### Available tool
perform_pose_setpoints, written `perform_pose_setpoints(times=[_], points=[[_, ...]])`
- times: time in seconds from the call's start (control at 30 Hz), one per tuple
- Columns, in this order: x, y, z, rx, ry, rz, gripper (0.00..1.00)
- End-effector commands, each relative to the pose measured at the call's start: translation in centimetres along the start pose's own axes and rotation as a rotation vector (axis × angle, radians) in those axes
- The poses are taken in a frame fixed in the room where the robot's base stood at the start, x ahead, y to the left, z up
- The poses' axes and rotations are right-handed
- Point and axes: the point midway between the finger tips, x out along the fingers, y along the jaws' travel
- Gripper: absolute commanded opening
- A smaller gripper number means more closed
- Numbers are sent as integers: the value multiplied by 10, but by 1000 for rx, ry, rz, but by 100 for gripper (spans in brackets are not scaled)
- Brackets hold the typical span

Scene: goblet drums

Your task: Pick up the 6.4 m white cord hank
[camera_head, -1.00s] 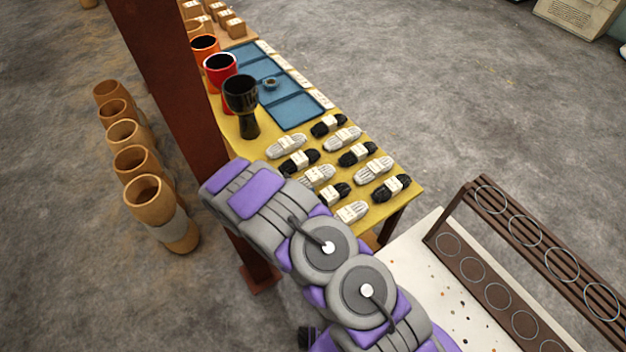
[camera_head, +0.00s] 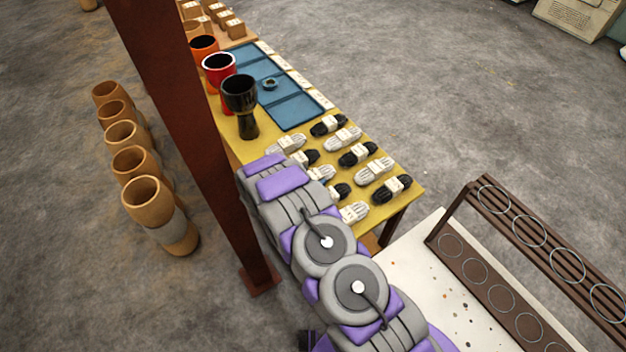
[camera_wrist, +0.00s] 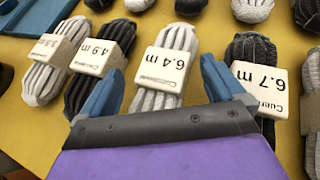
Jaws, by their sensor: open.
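The 6.4 m white cord hank (camera_wrist: 177,62) lies on the yellow table top, its white label reading "6.4 m" in the wrist view. My gripper (camera_wrist: 163,84) is open and empty, its two blue fingers spread on either side of the hank's lower part in the picture. Whether the fingers are level with the hank or above it, I cannot tell. The near end of the hank is hidden behind the gripper's dark edge. In the head view my arm covers the gripper, and which of the white hanks there is the 6.4 m one is unclear.
A black 4.9 m hank (camera_wrist: 100,60) and a black 6.7 m hank (camera_wrist: 255,75) lie close on either side. More hanks lie in rows on the yellow table (camera_head: 405,198). A black goblet drum (camera_head: 240,105) and blue tray (camera_head: 292,110) stand farther back. A red-brown post (camera_head: 190,120) rises beside the table.

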Motion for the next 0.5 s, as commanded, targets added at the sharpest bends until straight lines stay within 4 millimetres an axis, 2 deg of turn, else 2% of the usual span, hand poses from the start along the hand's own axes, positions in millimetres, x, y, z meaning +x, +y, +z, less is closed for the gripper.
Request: perform_pose_setpoints(times=[0.17,0.5], points=[[0,0,0,0,0,0,96],[0,1,0,1,0,0,64]])
